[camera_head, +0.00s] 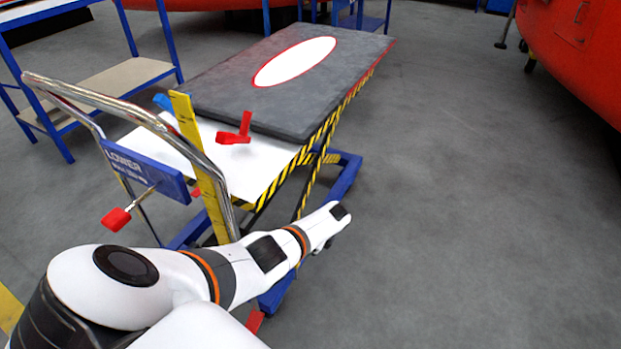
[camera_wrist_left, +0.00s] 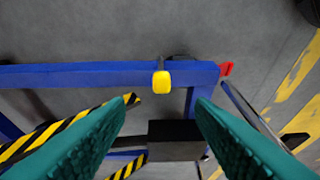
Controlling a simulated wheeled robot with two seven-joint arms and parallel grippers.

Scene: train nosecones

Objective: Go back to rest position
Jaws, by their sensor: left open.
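My left arm reaches from the lower left across the head view, in front of the lift table's handle end. Its wrist ends over the floor beside the table's blue base; the fingers are not clearly visible there. In the left wrist view my left gripper (camera_wrist_left: 160,112) is open, with two teal fingers spread and nothing between them. Beyond the fingers are the table's blue base frame (camera_wrist_left: 90,75), a yellow knob (camera_wrist_left: 161,84) and black-and-yellow striped bars (camera_wrist_left: 45,137). My right gripper is not in view.
The lift table (camera_head: 215,165) carries a grey panel (camera_head: 215,82) with a white oval. Its chrome handle (camera_head: 105,103), blue LOWER sign (camera_head: 145,171) and red lever (camera_head: 116,219) stand close to my left arm. A blue-framed shelf (camera_head: 110,85) is at left. Open floor lies right.

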